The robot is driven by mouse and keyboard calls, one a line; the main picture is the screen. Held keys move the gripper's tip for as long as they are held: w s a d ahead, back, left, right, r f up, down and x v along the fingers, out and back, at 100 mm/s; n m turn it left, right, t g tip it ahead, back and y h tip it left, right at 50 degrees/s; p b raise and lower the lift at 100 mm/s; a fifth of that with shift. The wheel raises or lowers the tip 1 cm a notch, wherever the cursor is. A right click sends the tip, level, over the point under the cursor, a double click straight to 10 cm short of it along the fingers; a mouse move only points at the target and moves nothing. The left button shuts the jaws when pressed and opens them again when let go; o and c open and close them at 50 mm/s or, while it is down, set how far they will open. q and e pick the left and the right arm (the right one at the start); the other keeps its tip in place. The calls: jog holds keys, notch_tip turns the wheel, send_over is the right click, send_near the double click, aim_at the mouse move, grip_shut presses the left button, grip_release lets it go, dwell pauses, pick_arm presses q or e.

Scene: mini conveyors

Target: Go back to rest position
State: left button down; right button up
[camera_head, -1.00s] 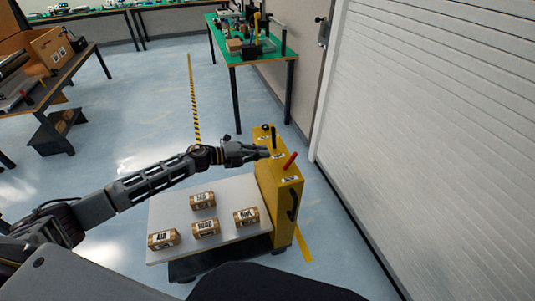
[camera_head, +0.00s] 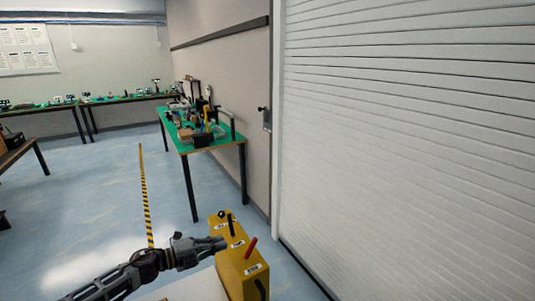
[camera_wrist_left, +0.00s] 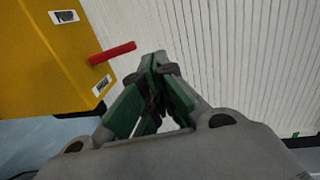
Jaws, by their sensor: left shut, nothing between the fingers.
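My left gripper (camera_head: 222,243) reaches in from the lower left in the head view, beside the yellow control box. In the left wrist view its green-padded fingers (camera_wrist_left: 157,62) are closed together with nothing between them. The yellow box (camera_head: 240,275) has a red lever (camera_head: 251,247) and a black lever (camera_head: 231,225) on top. The box (camera_wrist_left: 40,65) and the red lever (camera_wrist_left: 112,53) also show at the left of the wrist view, apart from the fingers. My right gripper is not in view.
A pale platform (camera_head: 200,288) shows at the bottom edge beside the box. A green-topped table (camera_head: 215,142) with equipment stands against the wall. A white roller shutter (camera_head: 400,130) fills the right side. Floor with a striped yellow-black line (camera_head: 146,195) is clear to the left.

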pick_arm(q)
jog(key=s+a+f+n+g+y, duration=0.15)
jog(key=s+f+n+y, duration=0.25)
jog(key=s+n, duration=0.55)
jog(key=s+f+n+g+y, duration=0.3)
jog(key=s+f+n+y, duration=0.15)
jog(key=s+n, duration=0.45)
jog(key=s+a+f+n+g+y, duration=0.1)
jog(key=s+f+n+g+y, duration=0.15)
jog(key=s+n+y, duration=0.5)
jog(key=s+a+f+h, duration=0.1)
jog(key=s+f, duration=0.2)
jog(key=f, duration=1.4)
jog(key=s+f+h, duration=0.2)
jog(key=s+f, duration=0.1)
jog(key=f, duration=1.4)
jog(key=s+a+f, duration=0.2)
jog(key=s+f, duration=0.7)
jog(key=s, duration=0.1)
jog(key=s+a+f+g, duration=0.1)
jog(key=s+a+f, duration=0.2)
jog(key=s+f, duration=0.6)
jog(key=shift+s+f, duration=0.4)
jog(key=shift+s, duration=0.85)
